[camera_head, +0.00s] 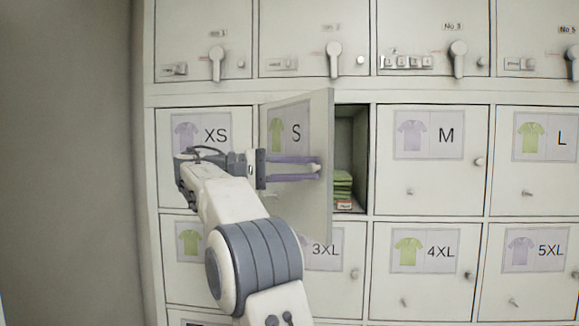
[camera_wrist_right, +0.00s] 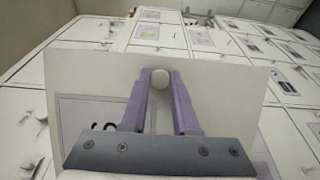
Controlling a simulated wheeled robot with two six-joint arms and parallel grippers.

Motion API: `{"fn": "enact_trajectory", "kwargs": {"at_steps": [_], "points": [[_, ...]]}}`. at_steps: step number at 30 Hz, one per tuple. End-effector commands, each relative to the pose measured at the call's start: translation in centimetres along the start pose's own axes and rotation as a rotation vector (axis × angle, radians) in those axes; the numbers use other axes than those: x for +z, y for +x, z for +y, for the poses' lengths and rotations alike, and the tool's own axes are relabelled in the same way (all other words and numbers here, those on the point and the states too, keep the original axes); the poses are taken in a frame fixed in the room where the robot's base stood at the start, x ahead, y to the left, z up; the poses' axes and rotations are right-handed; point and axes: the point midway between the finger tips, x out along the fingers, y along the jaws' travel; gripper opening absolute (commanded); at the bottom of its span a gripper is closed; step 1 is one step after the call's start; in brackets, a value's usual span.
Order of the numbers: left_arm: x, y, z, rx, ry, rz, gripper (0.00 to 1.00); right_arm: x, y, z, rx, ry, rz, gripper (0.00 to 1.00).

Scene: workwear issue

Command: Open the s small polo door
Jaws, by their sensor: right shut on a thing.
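The S door (camera_head: 300,212) carries a label with a green polo and the letter S. It stands partly open, swung out from the locker front, with its free edge on the right. Behind it the compartment (camera_head: 350,150) shows folded green garments (camera_head: 342,184) inside. My right gripper (camera_head: 316,167) is shut on the door's round knob (camera_head: 318,168) near its right edge. In the right wrist view the purple fingers (camera_wrist_right: 160,90) flank the pale knob (camera_wrist_right: 160,77) against the door panel (camera_wrist_right: 225,90). My left gripper is not in view.
The closed XS door (camera_head: 180,185) is to the left and the closed M door (camera_head: 430,185) to the right. Doors for 3XL, 4XL (camera_head: 420,290) and 5XL lie below. Upper lockers have protruding handles (camera_head: 334,52). A bare grey wall (camera_head: 65,160) is at the left.

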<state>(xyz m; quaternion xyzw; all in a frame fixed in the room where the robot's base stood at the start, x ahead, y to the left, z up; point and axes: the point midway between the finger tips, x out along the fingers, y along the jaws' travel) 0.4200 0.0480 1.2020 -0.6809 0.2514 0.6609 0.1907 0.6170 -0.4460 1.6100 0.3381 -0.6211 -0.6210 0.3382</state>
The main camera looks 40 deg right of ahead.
Motion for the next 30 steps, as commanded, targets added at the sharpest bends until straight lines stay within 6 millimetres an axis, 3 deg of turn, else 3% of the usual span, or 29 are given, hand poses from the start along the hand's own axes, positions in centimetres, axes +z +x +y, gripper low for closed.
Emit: {"fn": "enact_trajectory", "kwargs": {"at_steps": [17, 18, 19, 30], "points": [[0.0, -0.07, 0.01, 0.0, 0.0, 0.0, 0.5, 0.23, 0.54, 0.0, 0.001, -0.001, -0.045, 0.0], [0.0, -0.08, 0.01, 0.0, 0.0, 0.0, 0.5, 0.22, 0.53, 0.0, 0.001, -0.001, -0.045, 0.43], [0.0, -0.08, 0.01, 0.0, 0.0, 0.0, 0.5, 0.22, 0.52, 0.0, 0.001, -0.001, -0.045, 0.55], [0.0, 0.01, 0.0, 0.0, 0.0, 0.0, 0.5, 0.3, 0.63, -0.01, 0.001, 0.0, -0.047, 0.58]]}}
